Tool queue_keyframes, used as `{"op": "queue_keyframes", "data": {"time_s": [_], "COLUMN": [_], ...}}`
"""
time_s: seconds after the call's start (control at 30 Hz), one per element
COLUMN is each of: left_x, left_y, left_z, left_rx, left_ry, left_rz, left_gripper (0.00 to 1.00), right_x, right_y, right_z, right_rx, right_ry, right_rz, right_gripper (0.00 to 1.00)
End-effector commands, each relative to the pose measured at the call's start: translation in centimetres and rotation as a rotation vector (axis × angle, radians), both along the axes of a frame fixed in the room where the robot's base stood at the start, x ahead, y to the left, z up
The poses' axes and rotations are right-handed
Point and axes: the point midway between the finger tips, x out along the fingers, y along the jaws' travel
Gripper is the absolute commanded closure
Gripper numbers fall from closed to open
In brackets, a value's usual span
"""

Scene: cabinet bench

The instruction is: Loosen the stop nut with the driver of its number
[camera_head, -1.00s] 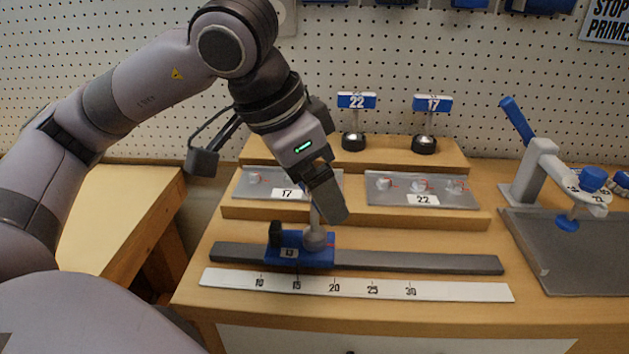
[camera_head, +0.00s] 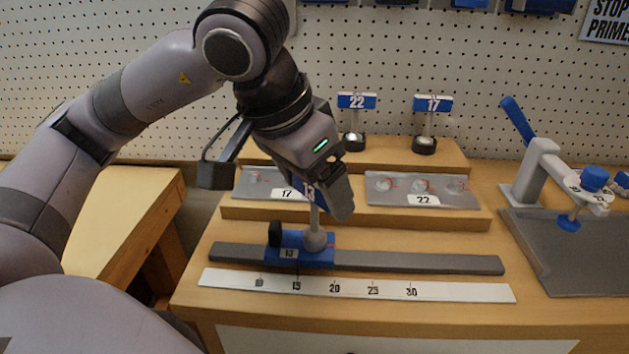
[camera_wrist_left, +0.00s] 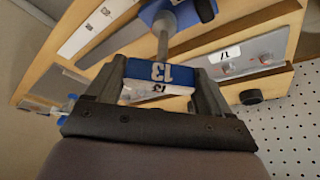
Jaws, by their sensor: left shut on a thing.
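The blue stop (camera_head: 290,257), labelled 13, sits on the grey rail (camera_head: 420,262) around the 15 mark. My left gripper (camera_head: 327,196) is shut on the blue-and-white tag handle of the number 13 driver (camera_wrist_left: 158,73), which reads 13 in the left wrist view. The driver's shaft points down, and its round grey socket (camera_head: 315,239) is at the right part of the stop. The stop nut is hidden under the socket; I cannot tell how deep the socket sits. My right gripper is not in view.
Drivers 22 (camera_head: 354,120) and 17 (camera_head: 428,122) stand on the rear shelf. Plates marked 17 (camera_head: 262,184) and 22 (camera_head: 422,192) lie on the step before it. A white scale (camera_head: 450,291) lies in front of the rail. A lever press (camera_head: 540,172) stands at right.

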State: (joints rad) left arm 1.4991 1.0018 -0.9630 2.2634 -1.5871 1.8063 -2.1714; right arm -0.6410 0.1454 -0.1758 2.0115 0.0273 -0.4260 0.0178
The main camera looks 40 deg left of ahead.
Motion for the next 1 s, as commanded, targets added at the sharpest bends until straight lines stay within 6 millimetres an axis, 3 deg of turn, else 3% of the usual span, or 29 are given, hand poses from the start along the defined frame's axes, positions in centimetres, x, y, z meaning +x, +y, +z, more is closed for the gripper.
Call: {"op": "queue_keyframes", "data": {"time_s": [0.23, 0.63, 1.0], "left_x": [0.02, 0.03, 0.03], "left_y": [-0.04, -0.02, -0.02], "left_z": [0.04, 0.1, 0.1], "left_rx": [-0.001, -0.001, 0.0], "left_ry": [-0.003, -0.003, -0.002], "left_rz": [0.185, 0.233, 0.46], "left_gripper": [0.61, 0.61, 0.61], "right_x": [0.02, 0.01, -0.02], "right_y": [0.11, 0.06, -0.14], "right_z": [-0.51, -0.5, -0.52], "right_rx": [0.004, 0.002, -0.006], "right_ry": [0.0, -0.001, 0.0], "right_rz": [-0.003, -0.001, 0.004], "right_gripper": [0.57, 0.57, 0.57]}}
